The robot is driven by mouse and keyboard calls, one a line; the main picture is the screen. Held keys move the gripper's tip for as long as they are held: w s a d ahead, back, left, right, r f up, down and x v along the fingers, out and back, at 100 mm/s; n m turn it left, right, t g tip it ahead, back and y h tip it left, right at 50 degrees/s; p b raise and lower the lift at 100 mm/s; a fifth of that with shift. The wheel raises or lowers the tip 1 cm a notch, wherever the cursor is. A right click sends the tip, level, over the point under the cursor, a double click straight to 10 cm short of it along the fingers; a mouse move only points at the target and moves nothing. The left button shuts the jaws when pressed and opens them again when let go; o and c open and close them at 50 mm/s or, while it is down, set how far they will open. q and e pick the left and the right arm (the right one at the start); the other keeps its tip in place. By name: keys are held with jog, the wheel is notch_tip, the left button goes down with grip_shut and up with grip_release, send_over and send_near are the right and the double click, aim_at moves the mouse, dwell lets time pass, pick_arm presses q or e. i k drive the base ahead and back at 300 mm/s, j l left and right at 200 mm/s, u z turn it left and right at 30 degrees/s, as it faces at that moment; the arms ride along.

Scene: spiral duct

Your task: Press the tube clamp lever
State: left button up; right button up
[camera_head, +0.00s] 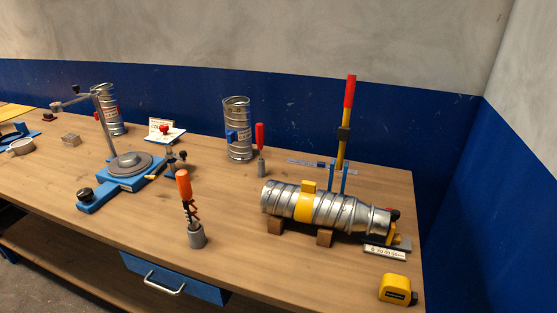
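A silver spiral duct (335,211) lies on wooden blocks at the right of the workbench, with a yellow band (304,206) around it. Behind it a tall lever (344,125) with a red grip and yellow shaft stands nearly upright above blue uprights (338,178). An orange-handled clamp (187,199) stands upright on a grey cylindrical base in front. A smaller red-handled piece (260,146) stands farther back. I cannot tell which of these is the tube clamp lever. Neither of my grippers is in the head view.
A blue fixture (92,199) with a round grey plate and raised arm stands at the left. Two upright silver duct pieces (238,143) (110,113) stand at the back. A yellow tape measure (396,290) lies front right. The front middle of the bench is clear.

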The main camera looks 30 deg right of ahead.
aim_at(343, 131)
jog(key=i+j+z, duration=0.15)
jog(key=i+z, duration=0.35)
jog(key=i+l+z, duration=0.15)
jog(key=z, duration=0.25)
jog(key=i+l+z, duration=0.1)
jog(key=z, duration=0.25)
jog(key=i+z, duration=0.2)
jog(key=z, duration=0.2)
